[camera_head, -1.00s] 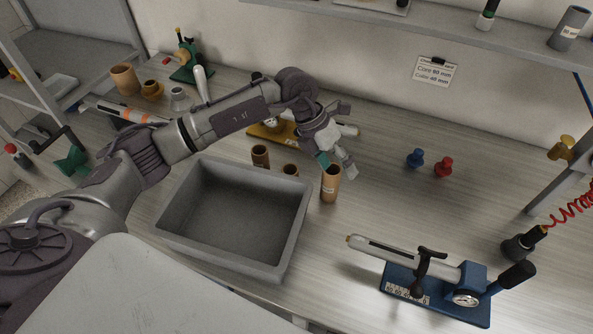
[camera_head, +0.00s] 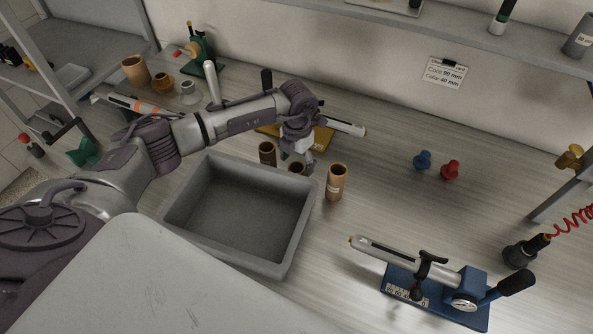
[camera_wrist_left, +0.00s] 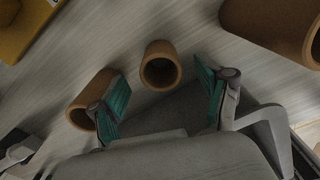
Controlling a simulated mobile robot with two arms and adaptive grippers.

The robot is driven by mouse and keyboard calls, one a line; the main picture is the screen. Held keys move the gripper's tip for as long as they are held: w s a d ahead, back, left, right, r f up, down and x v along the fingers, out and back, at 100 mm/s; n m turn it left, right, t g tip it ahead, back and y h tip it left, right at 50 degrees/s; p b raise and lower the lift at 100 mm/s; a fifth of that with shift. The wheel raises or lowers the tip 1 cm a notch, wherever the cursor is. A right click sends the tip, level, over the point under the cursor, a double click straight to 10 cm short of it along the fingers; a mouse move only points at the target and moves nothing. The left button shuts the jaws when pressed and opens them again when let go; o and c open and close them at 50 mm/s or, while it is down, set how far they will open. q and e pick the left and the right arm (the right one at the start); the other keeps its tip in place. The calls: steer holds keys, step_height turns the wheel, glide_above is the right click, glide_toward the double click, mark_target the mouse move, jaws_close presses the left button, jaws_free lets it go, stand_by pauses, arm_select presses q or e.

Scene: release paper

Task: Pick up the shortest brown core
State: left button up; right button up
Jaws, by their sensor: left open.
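Three brown cores stand in a row behind and right of the grey bin. The middle core (camera_head: 297,169) looks the shortest, mostly hidden below my gripper in the head view. A left core (camera_head: 267,153) and a taller right core (camera_head: 336,184) flank it. My left gripper (camera_head: 296,156) is open and empty above the middle core. In the left wrist view the middle core (camera_wrist_left: 160,64) shows its open top between and just beyond the green-padded fingers (camera_wrist_left: 163,95). The left core (camera_wrist_left: 92,98) is partly behind one finger, and the right core (camera_wrist_left: 270,28) is at the upper right.
The empty grey bin (camera_head: 302,222) stands in front of the cores. A yellow-based device (camera_head: 321,138) lies behind my gripper. A blue-based gauge device (camera_head: 440,300) is at the front right. Blue (camera_head: 422,160) and red (camera_head: 450,170) pieces stand on clear table to the right.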

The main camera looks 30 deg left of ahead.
mark_target(297, 170)
arm_select(q)
step_height(297, 170, down, 4)
steer(key=shift+f+p, duration=0.1)
steer(key=shift+p, duration=0.55)
steer(key=c, duration=1.1)
